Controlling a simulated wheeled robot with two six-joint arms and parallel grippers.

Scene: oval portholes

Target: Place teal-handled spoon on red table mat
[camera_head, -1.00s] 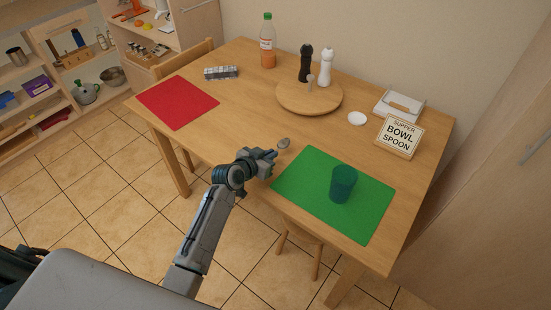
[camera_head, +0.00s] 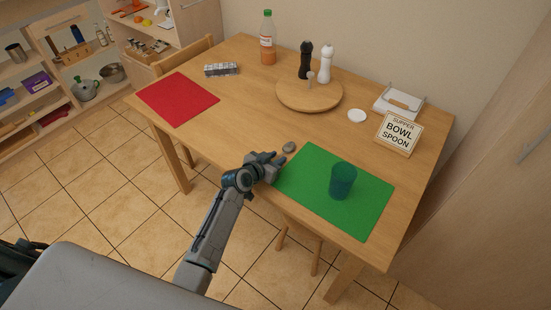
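The red table mat (camera_head: 178,99) lies flat and bare on the left end of the wooden table. The spoon shows only as its small grey bowl (camera_head: 289,147), near the table's front edge, just left of the green mat. Its handle is hidden by or blends with my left gripper, so its teal colour does not show clearly. My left gripper (camera_head: 275,159) is at the handle end of the spoon, low over the front edge. The fingers are too small to tell whether they are closed on the handle. My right gripper is not in view.
A green mat (camera_head: 310,200) with a teal cup (camera_head: 342,181) is right of my gripper. A round board (camera_head: 309,96) with two mills, a bottle (camera_head: 267,38), a white dish (camera_head: 357,116) and a sign (camera_head: 398,134) stand farther back. The table between spoon and red mat is clear.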

